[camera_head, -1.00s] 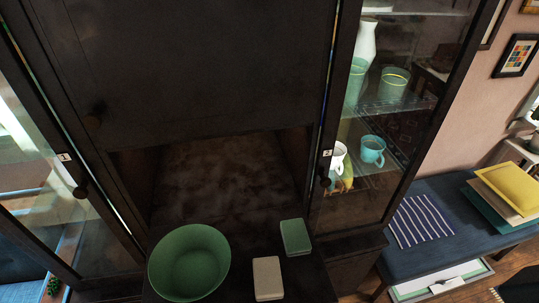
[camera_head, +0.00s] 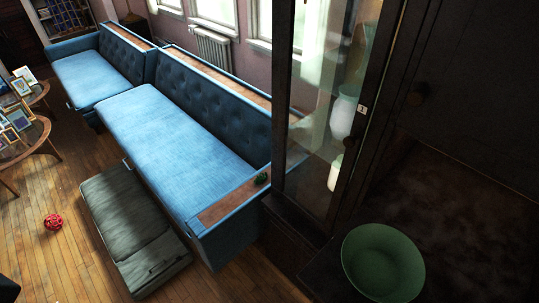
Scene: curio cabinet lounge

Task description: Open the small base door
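The dark wood cabinet (camera_head: 455,100) fills the right side of the head view. Below the glass door is a dark base section (camera_head: 292,237), mostly in shadow. I cannot make out a small base door or its handle there. Neither of my grippers is in view.
A green bowl (camera_head: 383,262) stands on the cabinet's ledge at the lower right. A blue sofa (camera_head: 165,120) stands close to the cabinet's left side. A red ball (camera_head: 53,221) is on the open wood floor.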

